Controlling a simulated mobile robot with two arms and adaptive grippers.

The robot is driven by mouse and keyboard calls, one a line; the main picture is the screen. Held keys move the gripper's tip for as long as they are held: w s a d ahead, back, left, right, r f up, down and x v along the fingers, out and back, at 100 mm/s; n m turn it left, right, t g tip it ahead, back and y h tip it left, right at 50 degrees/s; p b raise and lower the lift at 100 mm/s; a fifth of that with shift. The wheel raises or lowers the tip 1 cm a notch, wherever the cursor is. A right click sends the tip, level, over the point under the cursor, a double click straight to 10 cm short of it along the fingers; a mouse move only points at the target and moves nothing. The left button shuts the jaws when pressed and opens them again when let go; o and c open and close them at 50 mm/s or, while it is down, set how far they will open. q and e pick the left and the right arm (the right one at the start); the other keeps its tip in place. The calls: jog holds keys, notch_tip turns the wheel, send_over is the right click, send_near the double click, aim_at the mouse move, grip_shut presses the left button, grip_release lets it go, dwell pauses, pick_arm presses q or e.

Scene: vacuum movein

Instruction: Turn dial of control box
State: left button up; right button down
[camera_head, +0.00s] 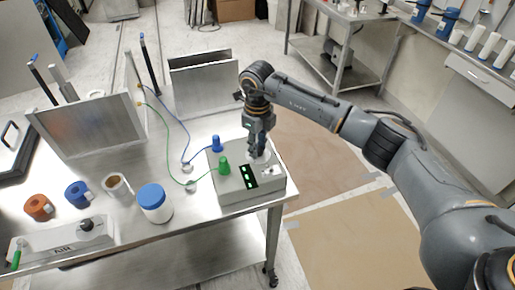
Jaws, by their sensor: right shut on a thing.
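The control box (236,196) is a grey box on the right end of the metal table. It has a dark panel with green lights, and a blue plug and a green plug stand on its top. My right gripper (257,156) points down over the back right of the box top, shut on the pale dial (263,159). The fingers hide part of the dial. My left gripper is not in view.
On the table (150,246) stand a white jar with a blue lid (154,203), tape rolls, a white power strip-like unit (62,241) and upright metal plates. Floor to the right is clear.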

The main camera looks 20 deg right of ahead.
jog(key=m+b, duration=0.1)
jog(key=m, duration=0.3)
jog(key=shift+d+m+b, duration=0.1)
jog(key=shift+m+b, duration=0.2)
jog(key=m+b, duration=0.1)
jog(key=m, duration=0.3)
jog(key=shift+w+m, duration=0.1)
jog(key=shift+m, duration=0.3)
jog(key=shift+r, duration=0.1)
jog(key=c, duration=1.1)
grip_release()
jog(key=shift+o, duration=0.2)
jog(key=shift+r, duration=0.15)
notch_tip(320, 180, up, 12)
